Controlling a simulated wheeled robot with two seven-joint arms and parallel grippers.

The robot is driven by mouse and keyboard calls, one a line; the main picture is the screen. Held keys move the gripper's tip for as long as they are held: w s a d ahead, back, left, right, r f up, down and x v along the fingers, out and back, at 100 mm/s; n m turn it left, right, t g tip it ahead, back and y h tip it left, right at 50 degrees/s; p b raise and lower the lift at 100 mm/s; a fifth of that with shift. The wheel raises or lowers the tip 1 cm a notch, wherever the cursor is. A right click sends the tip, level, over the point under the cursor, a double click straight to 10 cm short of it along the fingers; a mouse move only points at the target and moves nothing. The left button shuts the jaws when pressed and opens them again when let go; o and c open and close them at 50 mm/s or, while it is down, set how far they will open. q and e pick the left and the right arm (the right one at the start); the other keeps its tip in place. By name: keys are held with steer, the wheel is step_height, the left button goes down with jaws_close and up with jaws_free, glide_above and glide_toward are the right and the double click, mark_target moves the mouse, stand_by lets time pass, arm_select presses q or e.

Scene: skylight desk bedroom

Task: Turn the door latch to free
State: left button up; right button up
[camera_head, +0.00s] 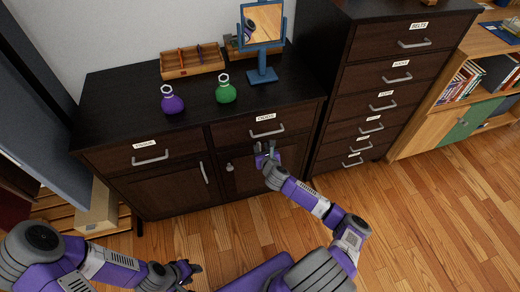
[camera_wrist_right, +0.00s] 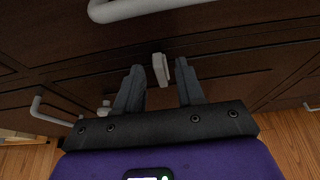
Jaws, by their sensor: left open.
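The dark cabinet (camera_head: 170,196) has two doors under its drawers. In the right wrist view a small pale grey latch (camera_wrist_right: 160,69) stands upright on the cabinet front, just under the drawer. My right gripper (camera_head: 266,147) is at the right door's top. In the wrist view its two fingers (camera_wrist_right: 158,88) are apart, with the latch between and just beyond the tips, nearer the right finger. Contact cannot be told. The gripper hides the latch in the head view. A round knob (camera_head: 229,168) is on the right door, also in the wrist view (camera_wrist_right: 104,107). My left gripper (camera_head: 184,271) is open and empty, low and away from the cabinet.
A drawer handle (camera_head: 267,133) runs just above my right gripper. A purple flask (camera_head: 172,103), green flask (camera_head: 226,93), blue-framed mirror (camera_head: 262,76) and wooden tray (camera_head: 192,62) stand on top. A tall drawer unit (camera_head: 340,115) is close on the right. The wooden floor ahead is clear.

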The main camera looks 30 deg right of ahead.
steer(key=shift+x, duration=0.8)
jaws_close()
